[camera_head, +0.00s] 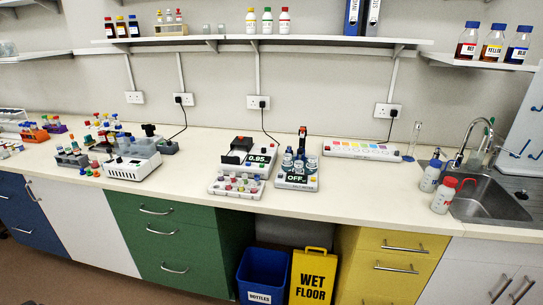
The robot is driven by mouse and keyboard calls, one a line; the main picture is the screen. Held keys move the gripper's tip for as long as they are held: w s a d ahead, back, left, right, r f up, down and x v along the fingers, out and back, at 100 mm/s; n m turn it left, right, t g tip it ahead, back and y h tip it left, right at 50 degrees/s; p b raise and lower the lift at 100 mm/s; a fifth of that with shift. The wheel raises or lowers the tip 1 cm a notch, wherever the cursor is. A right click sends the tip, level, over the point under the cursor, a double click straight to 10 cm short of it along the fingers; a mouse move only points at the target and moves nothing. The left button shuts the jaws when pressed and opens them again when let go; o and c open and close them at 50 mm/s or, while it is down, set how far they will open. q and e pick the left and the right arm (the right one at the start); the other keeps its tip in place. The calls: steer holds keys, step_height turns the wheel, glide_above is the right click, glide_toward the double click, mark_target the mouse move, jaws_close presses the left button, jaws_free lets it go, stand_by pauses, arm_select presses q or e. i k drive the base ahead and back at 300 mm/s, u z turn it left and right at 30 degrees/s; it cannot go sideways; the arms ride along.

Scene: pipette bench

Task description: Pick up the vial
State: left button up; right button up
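Several small vials with coloured caps stand in a white rack (219,191) near the front middle of the bench. More bottle-like vials with pale caps (289,157) stand on the device (297,184) whose display reads OFF. At the left, several small tubes or vials with coloured caps stand in and around a grey rack (72,160). They are too small to tell apart, and I cannot tell which one the task means. Neither of my grippers is in view.
A device reading 0.95 (262,159) stands behind the white rack. A white machine (130,169) is further left, a colour strip (362,150) further right. Two wash bottles (442,196) stand by the sink (488,201). The bench (365,193) is clear right of the middle.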

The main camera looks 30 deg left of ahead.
mark_target(229, 181)
steer(key=u, duration=0.05)
steer(key=i, duration=0.8)
steer(key=u, duration=0.9)
steer(key=i, duration=0.6)
steer(key=u, duration=0.6)
